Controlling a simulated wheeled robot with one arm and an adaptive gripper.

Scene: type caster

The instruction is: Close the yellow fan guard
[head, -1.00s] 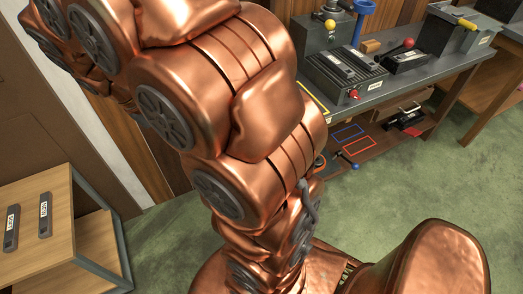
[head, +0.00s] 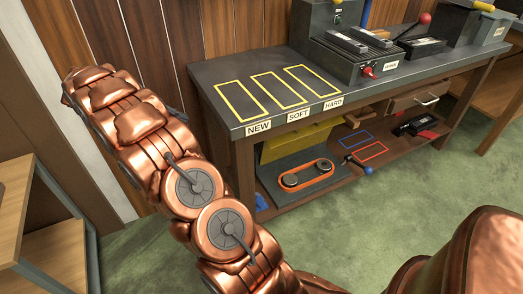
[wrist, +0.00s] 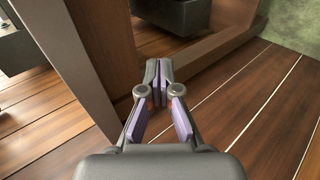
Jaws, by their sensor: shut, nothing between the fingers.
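A yellow panel (head: 298,138), which looks like the fan guard, stands on the lower shelf under the bench. It is behind a grey unit with two dark pulleys and an orange belt (head: 306,176), which lie uncovered. Part of the panel is hidden by the bench top. My gripper (wrist: 159,78) is shut and empty in the wrist view, close to a brown wooden leg and rail (wrist: 84,62). The yellow panel does not show in the wrist view. In the head view my arm is at the left, and I cannot make out the gripper.
The bench top (head: 262,118) has empty yellow outlines marked NEW, SOFT and HARD, with machines to the right. A wooden shelf unit (head: 50,255) stands at the lower left. Green carpet (head: 400,190) is clear in front of the bench.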

